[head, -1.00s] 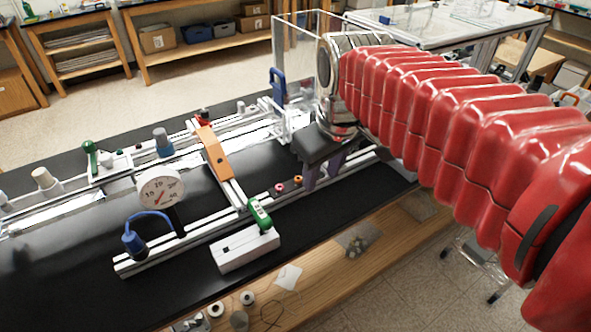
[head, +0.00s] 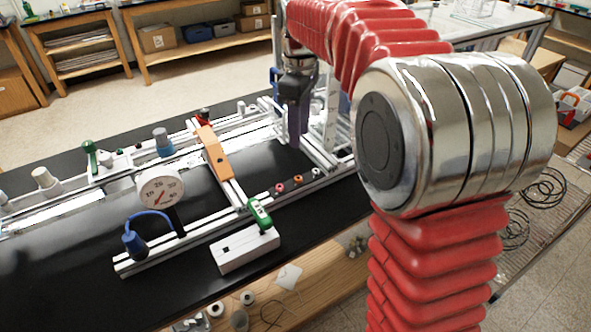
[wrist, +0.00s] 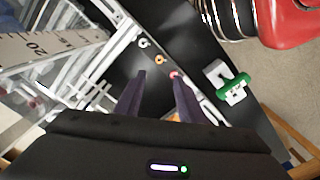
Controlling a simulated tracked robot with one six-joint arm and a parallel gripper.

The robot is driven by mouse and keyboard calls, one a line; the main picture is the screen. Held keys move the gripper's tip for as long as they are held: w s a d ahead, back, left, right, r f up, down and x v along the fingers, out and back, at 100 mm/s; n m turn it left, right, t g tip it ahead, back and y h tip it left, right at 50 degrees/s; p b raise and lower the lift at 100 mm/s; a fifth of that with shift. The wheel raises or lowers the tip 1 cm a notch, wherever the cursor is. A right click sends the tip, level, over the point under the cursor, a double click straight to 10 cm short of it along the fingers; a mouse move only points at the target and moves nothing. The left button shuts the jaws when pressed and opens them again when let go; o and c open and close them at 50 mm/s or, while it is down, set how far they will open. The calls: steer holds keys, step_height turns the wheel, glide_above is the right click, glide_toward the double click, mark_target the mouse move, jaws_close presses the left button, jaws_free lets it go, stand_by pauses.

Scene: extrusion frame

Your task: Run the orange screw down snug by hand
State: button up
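The small orange screw (head: 297,179) sits on the front rail, in a row between a red-pink one (head: 280,188) and a pale one (head: 314,172). In the wrist view the orange screw (wrist: 160,60) shows ahead of and between my fingers, with the red-pink one (wrist: 174,74) near the right fingertip and the pale one (wrist: 145,43) farther off. My gripper (head: 297,142) points down behind the row, apart from it. In the wrist view my gripper (wrist: 160,77) has its two purple fingers spread, with nothing between them.
A green-handled clamp (head: 259,212) stands by a white block (head: 245,250) left of the row. An orange bar (head: 214,153) crosses the frame, with a dial gauge (head: 161,188) farther left. A frame with a clear panel stands right of my gripper. Black bench top lies open behind the row.

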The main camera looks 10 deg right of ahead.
mark_target(299, 181)
steer(key=shift+w+f, duration=0.1)
stand_by(0.3)
step_height(299, 181, down, 14)
steer(key=shift+r, duration=0.15)
stand_by(0.5)
steer(key=shift+c, duration=0.6)
jaws_close()
steer(key=shift+a, duration=0.25)
steer(key=shift+d, duration=0.25)
